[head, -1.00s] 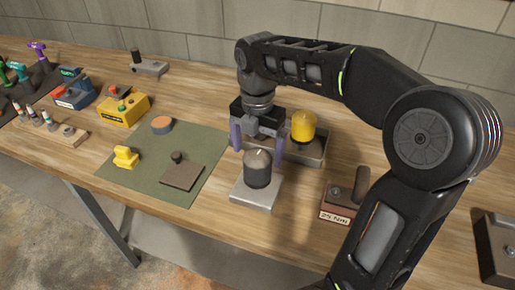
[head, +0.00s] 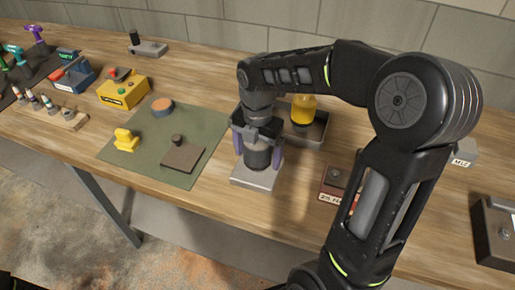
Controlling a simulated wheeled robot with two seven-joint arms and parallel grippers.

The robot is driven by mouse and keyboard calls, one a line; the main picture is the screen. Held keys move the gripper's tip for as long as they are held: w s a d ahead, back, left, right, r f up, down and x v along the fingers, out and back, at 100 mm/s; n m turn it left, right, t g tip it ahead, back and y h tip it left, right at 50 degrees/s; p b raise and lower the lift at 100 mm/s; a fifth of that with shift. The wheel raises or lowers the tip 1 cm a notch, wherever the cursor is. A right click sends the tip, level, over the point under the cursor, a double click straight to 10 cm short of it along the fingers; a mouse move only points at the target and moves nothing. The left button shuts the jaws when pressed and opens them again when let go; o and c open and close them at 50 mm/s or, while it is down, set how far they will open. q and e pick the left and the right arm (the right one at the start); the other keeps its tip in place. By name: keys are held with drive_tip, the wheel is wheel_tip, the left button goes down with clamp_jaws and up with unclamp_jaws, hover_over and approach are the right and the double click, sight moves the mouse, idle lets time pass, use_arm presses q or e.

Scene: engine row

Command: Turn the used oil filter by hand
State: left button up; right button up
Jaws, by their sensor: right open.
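The used oil filter (head: 257,159) is a dark grey cylinder standing upright on a light metal block (head: 254,178) near the front of the bench. My right gripper (head: 259,160) comes down over it from above. Its two purple-grey fingers are apart, one to the left and one to the right of the filter. I cannot tell whether they touch it. The gripper body hides the filter's top. My left gripper is not in view.
A yellow filter (head: 303,107) stands in a grey tray (head: 317,131) just behind. A green mat (head: 205,124) with a yellow piece (head: 126,140) and a brown plate (head: 183,158) lies to the left. A red-brown block (head: 333,187) stands to the right.

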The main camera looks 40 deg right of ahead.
drive_tip(key=c, duration=1.8)
drive_tip(key=shift+r+n+p, duration=0.2)
drive_tip(key=shift+n+p, duration=0.45)
drive_tip(key=shift+n, duration=0.55)
drive_tip(key=shift+c, duration=0.2)
drive_tip(key=shift+f+n, duration=0.15)
drive_tip(key=shift+n, duration=0.35)
drive_tip(key=shift+r+n+p, duration=0.2)
drive_tip(key=shift+n+p, duration=0.6)
drive_tip(key=shift+n, duration=0.4)
drive_tip(key=shift+f+n, duration=0.1)
drive_tip(key=shift+n, duration=0.3)
drive_tip(key=shift+f, duration=0.1)
